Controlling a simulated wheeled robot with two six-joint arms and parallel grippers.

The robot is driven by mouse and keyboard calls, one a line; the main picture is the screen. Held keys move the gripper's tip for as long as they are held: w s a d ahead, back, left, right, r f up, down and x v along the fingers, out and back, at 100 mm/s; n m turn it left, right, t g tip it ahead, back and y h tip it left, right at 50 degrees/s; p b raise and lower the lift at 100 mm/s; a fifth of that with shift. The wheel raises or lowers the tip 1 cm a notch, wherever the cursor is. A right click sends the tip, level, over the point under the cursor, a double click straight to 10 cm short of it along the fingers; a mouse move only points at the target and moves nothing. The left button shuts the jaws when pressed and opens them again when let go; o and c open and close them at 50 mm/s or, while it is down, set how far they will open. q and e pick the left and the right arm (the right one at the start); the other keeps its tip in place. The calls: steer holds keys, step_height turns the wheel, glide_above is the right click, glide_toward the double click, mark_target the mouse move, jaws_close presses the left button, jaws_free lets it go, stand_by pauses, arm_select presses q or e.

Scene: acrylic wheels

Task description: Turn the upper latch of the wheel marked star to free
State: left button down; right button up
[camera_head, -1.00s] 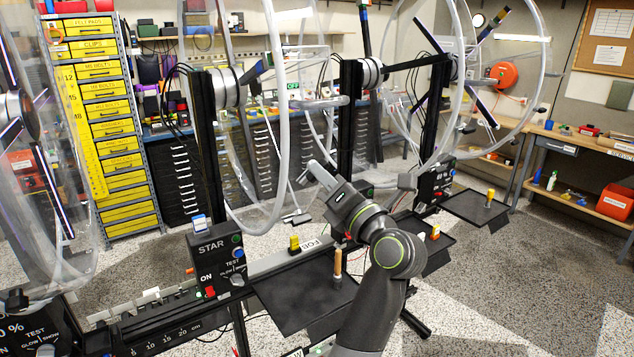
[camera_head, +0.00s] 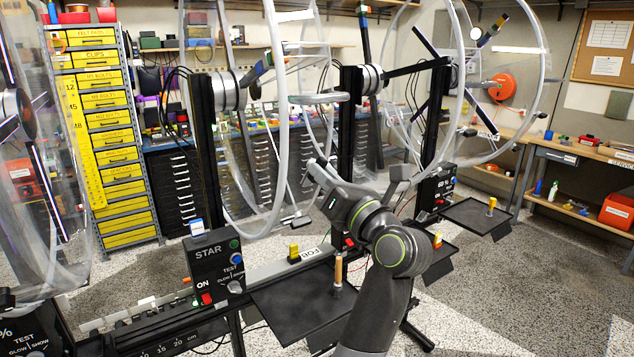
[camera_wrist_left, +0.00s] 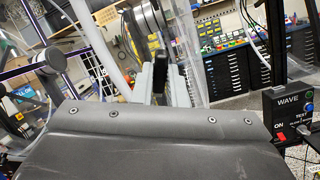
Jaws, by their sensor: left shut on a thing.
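The box marked STAR (camera_head: 211,254) stands at the lower left in the head view. Above it the clear wheel (camera_head: 282,120) hangs on a black post by its silver hub (camera_head: 229,91). My left gripper (camera_head: 316,166) reaches up and left beside the wheel's rim, right of its lower half. In the left wrist view its two grey fingers (camera_wrist_left: 162,82) are shut on a narrow black piece (camera_wrist_left: 157,48), with a clear rim close by. I cannot tell for certain whether this piece is the upper latch. My right gripper is out of view.
A black tray (camera_head: 290,312) with a wooden-handled peg (camera_head: 338,270) lies below my arm. A second wheel (camera_head: 545,60) stands to the right, and another clear wheel (camera_head: 70,200) at the far left. A box marked WAVE (camera_wrist_left: 290,107) shows in the left wrist view.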

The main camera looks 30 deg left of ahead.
arm_select(q)
steer(key=shift+r+n, duration=0.2)
steer(key=shift+n, duration=0.2)
steer(key=shift+n+b, duration=2.05)
steer(key=shift+n, duration=0.05)
steer(key=c, duration=1.8)
jaws_free()
steer(key=o, duration=0.5)
steer(key=shift+s+a, duration=0.1)
steer(key=shift+a, duration=0.1)
steer(key=shift+f, duration=0.1)
steer(key=shift+d, duration=0.1)
